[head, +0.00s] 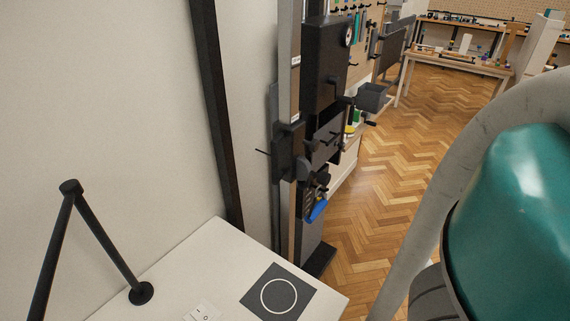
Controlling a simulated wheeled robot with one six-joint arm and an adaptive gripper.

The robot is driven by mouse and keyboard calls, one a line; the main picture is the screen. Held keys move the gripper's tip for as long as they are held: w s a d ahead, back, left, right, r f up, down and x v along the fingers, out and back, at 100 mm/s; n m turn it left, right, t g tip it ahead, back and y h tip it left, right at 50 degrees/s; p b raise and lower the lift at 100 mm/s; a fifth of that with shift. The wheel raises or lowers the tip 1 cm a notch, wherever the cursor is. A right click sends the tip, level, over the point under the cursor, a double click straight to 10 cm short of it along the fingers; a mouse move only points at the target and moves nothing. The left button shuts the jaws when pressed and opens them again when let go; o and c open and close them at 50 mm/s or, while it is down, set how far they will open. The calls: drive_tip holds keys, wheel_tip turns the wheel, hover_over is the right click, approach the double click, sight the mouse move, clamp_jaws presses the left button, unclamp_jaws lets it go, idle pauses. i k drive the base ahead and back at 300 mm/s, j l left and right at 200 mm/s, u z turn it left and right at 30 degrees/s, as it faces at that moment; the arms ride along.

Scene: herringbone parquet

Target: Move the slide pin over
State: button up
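A tall, narrow post with dark fittings (325,60) stands in the middle of the head view, seen at a steep angle. A dark block (285,152) sits partway up it, and a thin dark rod (262,152) sticks out from the block's left side. I cannot tell for sure which part is the slide pin; the fittings overlap and are small. A blue handle (317,211) hangs lower on the post. My gripper is not visible in this view.
A white tabletop (215,262) with a dark square marked by a white ring (279,296) and a white switch plate (203,312) is in front. A black jointed stand (140,293) is at left. Parquet floor (410,150) is open beyond.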

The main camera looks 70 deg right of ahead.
sight(315, 145)
drive_tip(key=z, duration=1.3)
